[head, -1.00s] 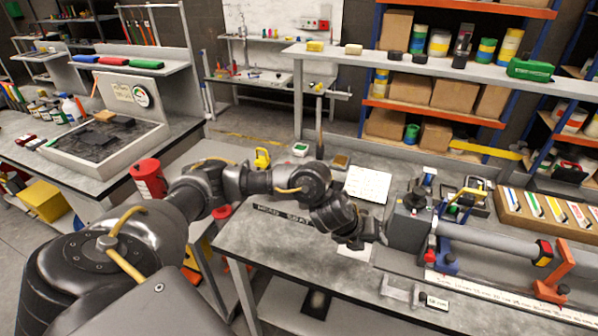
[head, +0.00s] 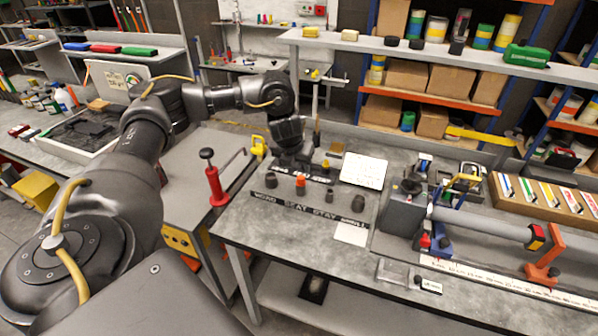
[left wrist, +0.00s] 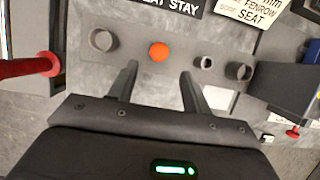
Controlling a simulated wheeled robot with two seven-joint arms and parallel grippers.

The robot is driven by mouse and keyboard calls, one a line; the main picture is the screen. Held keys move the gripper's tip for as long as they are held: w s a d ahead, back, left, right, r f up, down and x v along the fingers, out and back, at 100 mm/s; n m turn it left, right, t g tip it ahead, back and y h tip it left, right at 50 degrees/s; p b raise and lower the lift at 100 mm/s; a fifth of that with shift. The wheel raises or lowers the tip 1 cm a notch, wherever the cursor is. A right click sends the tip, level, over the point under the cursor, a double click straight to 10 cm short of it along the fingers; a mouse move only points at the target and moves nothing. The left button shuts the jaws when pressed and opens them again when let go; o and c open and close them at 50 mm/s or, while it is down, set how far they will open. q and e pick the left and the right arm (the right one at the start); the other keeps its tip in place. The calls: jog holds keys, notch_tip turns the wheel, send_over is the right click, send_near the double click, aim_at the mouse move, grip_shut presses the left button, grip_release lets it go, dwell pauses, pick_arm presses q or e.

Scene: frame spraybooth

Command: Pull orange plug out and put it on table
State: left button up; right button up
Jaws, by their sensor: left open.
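The orange plug (head: 300,183) stands upright in a row with dark grey plugs on a grey board (head: 312,219) on the table (head: 265,238). In the left wrist view the fingers (left wrist: 157,84) are open and empty. The orange plug (left wrist: 159,52) shows as a round top beyond the fingertips, roughly centred between them and apart from them. My right gripper is not in view.
Dark plugs (head: 270,180) (head: 328,184) stand on both sides of the orange one. A red-handled post (head: 215,184) rises left of the board. A clamp fixture with a grey tube (head: 480,222) stands at right. The front left table surface is clear.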

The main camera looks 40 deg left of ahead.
aim_at(301, 176)
pick_arm(q)
jog(key=p+x, duration=0.1)
jog(key=x, duration=0.6)
jog(key=shift+w+a+f, duration=0.1)
jog(key=shift+w+f, duration=0.1)
jog(key=shift+f, duration=0.15)
grip_shut()
jog(key=shift+r+p, duration=0.7)
jog(key=shift+p, duration=0.05)
jog(key=shift+r+p, duration=1.85)
jog(key=shift+r, duration=0.3)
